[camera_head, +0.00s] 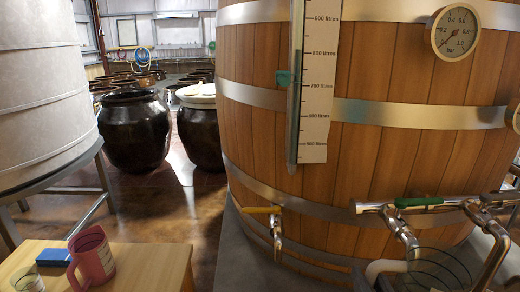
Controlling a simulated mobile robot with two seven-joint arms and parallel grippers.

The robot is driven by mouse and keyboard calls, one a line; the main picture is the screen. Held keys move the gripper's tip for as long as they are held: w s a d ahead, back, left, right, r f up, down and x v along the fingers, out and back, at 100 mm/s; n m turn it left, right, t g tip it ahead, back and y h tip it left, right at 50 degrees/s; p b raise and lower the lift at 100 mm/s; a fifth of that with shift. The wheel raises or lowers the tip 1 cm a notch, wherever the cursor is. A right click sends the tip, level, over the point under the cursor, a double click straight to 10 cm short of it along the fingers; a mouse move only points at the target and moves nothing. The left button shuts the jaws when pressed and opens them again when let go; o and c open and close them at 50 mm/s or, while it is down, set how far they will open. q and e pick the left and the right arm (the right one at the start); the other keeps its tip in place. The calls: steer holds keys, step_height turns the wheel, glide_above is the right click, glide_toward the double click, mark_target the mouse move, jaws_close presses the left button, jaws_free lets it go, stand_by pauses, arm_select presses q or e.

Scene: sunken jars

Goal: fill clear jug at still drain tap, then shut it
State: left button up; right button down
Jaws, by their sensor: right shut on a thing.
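A clear jug (440,272) with dark ring lines shows at the bottom right, cut off by the lower edge. A pale curved part, which looks like its handle (382,268), reaches left from it. My right gripper (364,279) is a dark shape at the bottom edge, mostly out of frame, shut at this handle. A metal tap (278,238) with a yellow lever sits low on the wooden vat (375,150), left of the jug. Its lever lies level, pointing left, and I see no stream. A pipe with a green lever (418,202) runs above the jug. My left gripper is out of view.
A wooden table (140,262) at the lower left bears a pink jug (92,260), a blue block (53,257) and a small clear measuring cup (27,280). Large dark jars (135,130) stand behind. Metal pipework crowds the right side. Open floor lies between table and vat.

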mark_target(379, 261)
steer(key=shift+d+r, duration=0.2)
steer(key=shift+r+p, duration=0.25)
steer(key=shift+p, duration=0.05)
step_height(379, 261, up, 5)
steer(key=p, duration=0.4)
steer(key=shift+p, duration=0.3)
steer(key=shift+r+b, duration=0.3)
steer(key=shift+r, duration=1.9)
